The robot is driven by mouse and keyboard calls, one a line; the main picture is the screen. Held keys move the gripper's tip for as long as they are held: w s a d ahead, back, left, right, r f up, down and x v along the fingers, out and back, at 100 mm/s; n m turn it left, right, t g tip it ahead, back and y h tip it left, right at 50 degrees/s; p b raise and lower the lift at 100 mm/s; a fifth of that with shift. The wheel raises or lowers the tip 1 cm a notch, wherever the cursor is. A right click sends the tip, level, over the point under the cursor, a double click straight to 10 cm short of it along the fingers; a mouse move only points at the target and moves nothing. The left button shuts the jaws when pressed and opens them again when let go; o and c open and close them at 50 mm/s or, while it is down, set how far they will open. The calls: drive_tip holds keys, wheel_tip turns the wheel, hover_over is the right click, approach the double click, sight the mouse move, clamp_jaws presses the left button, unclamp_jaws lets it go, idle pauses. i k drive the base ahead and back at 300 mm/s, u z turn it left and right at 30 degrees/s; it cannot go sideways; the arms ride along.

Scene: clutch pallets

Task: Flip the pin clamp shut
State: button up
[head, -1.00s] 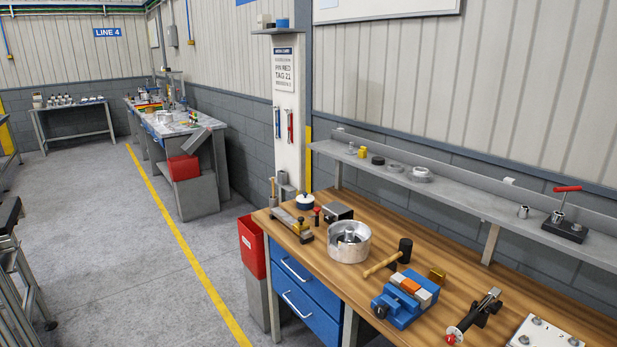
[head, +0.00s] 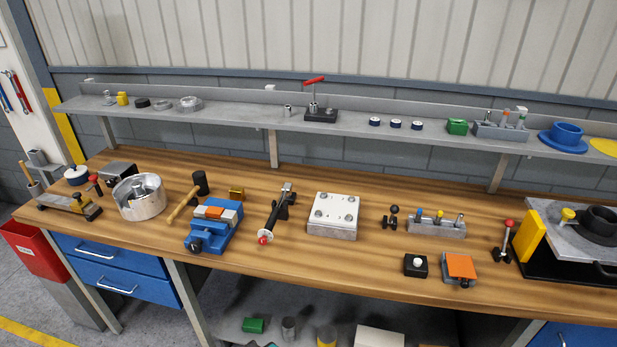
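Several clamp-like devices are in the head view, and I cannot tell for sure which is the pin clamp. A small black stand with a red-ball lever (head: 505,240) is upright on the right part of the bench. A black tool with a red-and-white end (head: 274,215) lies mid-bench. A red-knobbed black lever (head: 95,183) shows at the far left. My gripper is not in view.
The wooden bench (head: 330,262) also carries a blue vise (head: 208,237), a mallet (head: 185,207), a metal cup (head: 138,205), a white-topped block (head: 333,215), a pin block (head: 437,227) and a grey-topped fixture (head: 560,225). The shelf (head: 230,118) overhangs its back edge.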

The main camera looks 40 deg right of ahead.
sight(395, 208)
drive_tip(key=u, duration=1.25)
drive_tip(key=k, duration=0.1)
drive_tip(key=z, duration=2.75)
drive_tip(key=k, duration=0.45)
drive_tip(key=z, duration=0.15)
drive_tip(key=i, duration=0.5)
drive_tip(key=z, duration=0.1)
drive_tip(key=k, duration=0.1)
